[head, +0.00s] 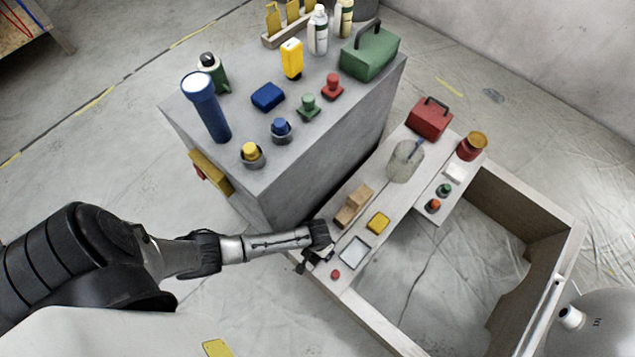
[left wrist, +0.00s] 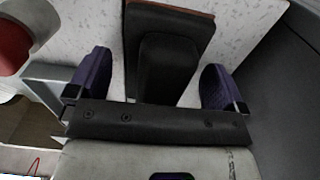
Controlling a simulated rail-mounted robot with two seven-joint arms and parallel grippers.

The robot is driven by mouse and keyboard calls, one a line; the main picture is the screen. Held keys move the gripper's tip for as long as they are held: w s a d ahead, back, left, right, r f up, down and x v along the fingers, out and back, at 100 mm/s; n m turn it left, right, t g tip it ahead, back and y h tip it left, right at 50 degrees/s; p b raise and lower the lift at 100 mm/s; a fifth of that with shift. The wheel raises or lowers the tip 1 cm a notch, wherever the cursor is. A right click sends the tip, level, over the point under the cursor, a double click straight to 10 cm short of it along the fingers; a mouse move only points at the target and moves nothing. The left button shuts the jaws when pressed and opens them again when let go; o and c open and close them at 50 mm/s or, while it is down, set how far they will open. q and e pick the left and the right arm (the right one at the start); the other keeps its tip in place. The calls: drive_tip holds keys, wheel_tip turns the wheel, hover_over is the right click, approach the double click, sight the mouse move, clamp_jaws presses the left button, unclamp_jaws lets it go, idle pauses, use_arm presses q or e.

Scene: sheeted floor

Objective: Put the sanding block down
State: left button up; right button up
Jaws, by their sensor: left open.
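The sanding block (left wrist: 168,45) is black with a raised grip and a reddish-brown edge along its far side. In the left wrist view it lies on a white speckled surface (left wrist: 232,30). My left gripper (left wrist: 158,68) is open, with one dark finger on each side of the block's grip and a visible gap on both sides. In the head view my left gripper (head: 313,258) is low at the near left end of the pale bench (head: 350,232). There I cannot clearly tell the block from the dark gripper. My right gripper is not in view.
A shallow tray (head: 355,251), a red knob (head: 336,274), a yellow block (head: 378,222) and wooden blocks (head: 354,205) are close by on the bench. A tall grey cabinet (head: 275,165) stands just behind, carrying several tools. The bench's frame has an open middle.

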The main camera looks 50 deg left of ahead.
use_arm(q)
drive_tip(key=s+d+r+m+t+h+p, duration=0.1)
drive_tip(key=s+d+r+p, duration=0.2)
drive_tip(key=r, duration=0.9)
drive_tip(key=s+r+m+t+p, duration=0.1)
drive_tip(key=s+r+p, duration=0.3)
drive_tip(key=r, duration=0.8)
drive_tip(key=s+a+r, duration=0.2)
drive_tip(key=r, duration=0.4)
drive_tip(key=s+a+r+m+t+p, duration=0.1)
drive_tip(key=s+a+r, duration=0.1)
drive_tip(key=r, duration=0.4)
drive_tip(key=shift+s+r+t+y, duration=0.2)
drive_tip(key=shift+s+t+y, duration=0.1)
drive_tip(key=shift+y, duration=0.1)
drive_tip(key=shift+r, duration=0.1)
